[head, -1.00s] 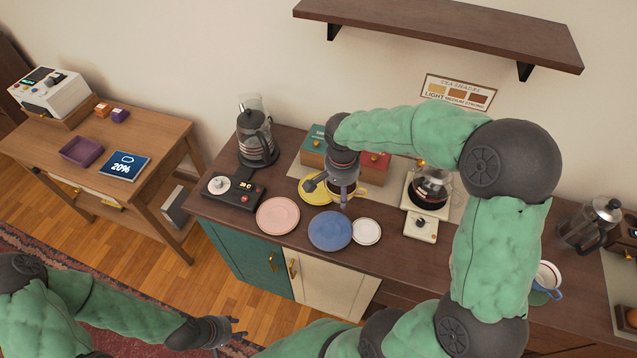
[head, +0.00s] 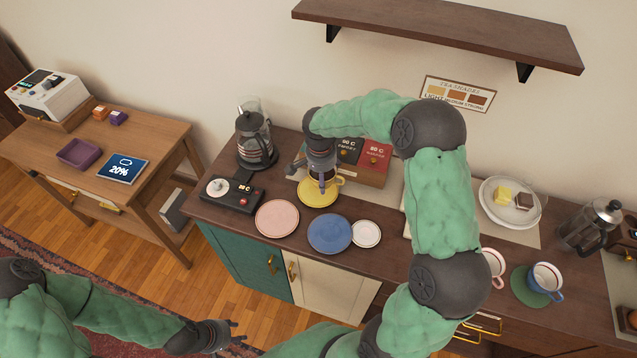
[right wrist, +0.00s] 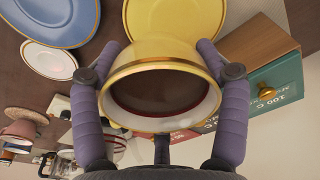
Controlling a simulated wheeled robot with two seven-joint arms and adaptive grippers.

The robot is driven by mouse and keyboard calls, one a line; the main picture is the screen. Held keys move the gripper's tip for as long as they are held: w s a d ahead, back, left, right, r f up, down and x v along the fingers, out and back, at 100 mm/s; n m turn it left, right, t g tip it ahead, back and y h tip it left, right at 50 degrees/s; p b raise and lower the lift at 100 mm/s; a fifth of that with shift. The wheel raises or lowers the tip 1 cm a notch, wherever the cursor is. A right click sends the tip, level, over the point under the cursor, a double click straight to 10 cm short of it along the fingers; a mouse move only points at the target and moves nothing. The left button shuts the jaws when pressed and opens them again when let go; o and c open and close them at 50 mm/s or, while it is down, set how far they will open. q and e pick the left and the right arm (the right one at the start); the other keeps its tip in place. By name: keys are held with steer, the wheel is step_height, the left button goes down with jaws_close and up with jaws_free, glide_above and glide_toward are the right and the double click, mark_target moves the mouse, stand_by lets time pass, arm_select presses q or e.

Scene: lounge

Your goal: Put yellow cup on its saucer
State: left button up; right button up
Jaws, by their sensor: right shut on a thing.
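The yellow cup (right wrist: 160,60) is held between the fingers of my right gripper (right wrist: 165,75), its dark inside facing the wrist camera. In the head view the right gripper (head: 323,182) is over the yellow saucer (head: 318,199), and a bit of the yellow cup (head: 339,181) shows beside its fingers. The saucer also shows in the right wrist view (right wrist: 178,18), beyond the cup. The cup's base is hidden, so I cannot tell whether it touches the saucer. My left gripper (head: 238,332) is open and empty, low in front of the cabinet.
A pink plate (head: 277,218), a blue plate (head: 329,233) and a small white saucer (head: 366,234) lie in front. A black control box (head: 231,194) and a French press (head: 255,140) stand left. Tea boxes (head: 372,165) stand close behind the gripper.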

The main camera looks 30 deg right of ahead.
mark_target(318, 177)
steer(key=shift+w+f, duration=1.15)
steer(key=shift+f, duration=0.15)
steer(key=shift+w+f+b, duration=0.15)
steer(key=shift+f+b, duration=0.3)
steer(key=shift+f, duration=1.25)
steer(key=shift+f, duration=0.1)
steer(key=o, duration=1.3)
steer(key=shift+r, duration=0.3)
steer(key=r, duration=0.4)
steer(key=r+p, duration=0.1)
steer(key=r, duration=0.2)
steer(key=a+r, duration=0.1)
steer(key=r, duration=0.3)
steer(key=shift+s+a+r+p, duration=0.1)
steer(key=shift+s+r+p, duration=0.2)
steer(key=shift+p, duration=0.05)
